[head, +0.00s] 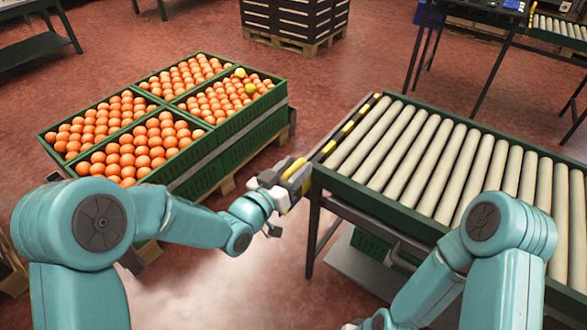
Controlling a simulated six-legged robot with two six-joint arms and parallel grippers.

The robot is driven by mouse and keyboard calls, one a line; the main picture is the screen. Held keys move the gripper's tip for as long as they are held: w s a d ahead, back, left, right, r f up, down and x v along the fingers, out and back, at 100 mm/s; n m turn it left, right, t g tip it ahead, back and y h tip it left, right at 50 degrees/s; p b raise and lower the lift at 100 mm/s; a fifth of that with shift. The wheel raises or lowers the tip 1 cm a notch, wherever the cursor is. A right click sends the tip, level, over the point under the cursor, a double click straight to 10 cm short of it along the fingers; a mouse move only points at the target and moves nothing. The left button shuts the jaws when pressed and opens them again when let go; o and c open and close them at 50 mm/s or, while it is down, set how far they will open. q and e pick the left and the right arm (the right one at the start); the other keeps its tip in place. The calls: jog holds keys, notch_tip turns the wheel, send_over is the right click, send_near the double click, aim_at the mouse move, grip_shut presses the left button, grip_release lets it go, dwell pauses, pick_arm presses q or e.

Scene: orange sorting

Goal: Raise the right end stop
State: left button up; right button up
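A black-and-yellow striped bar (347,127) runs along the left end of the roller conveyor (375,195); it looks like an end stop. I cannot tell whether it is raised or lowered. My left gripper (290,182), grey with yellow parts, is just left of the conveyor's near left corner, close to the near end of the bar. Its fingers are small and partly hidden, so I cannot tell whether it is open or whether it touches the bar. My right arm comes in at the bottom right, over the conveyor's near side.
Green crates (190,182) of oranges stand on a pallet at the left, with a few yellow-green fruits in the far right crate. Dark stacked crates (293,18) stand behind. Another roller conveyor (562,28) is at the top right. Red floor lies open between.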

pick_arm(q)
grip_shut()
notch_tip(320, 180, up, 7)
jog(key=shift+d+f+p, duration=0.1)
jog(key=shift+p, duration=0.95)
jog(key=shift+r, duration=0.3)
grip_release()
jog(key=shift+r, duration=0.1)
jog(key=shift+o, duration=0.5)
jog(key=shift+s+d+r, duration=0.1)
jog(key=shift+a+f, duration=0.2)
jog(key=b+v, duration=0.2)
jog(key=v, duration=1.4)
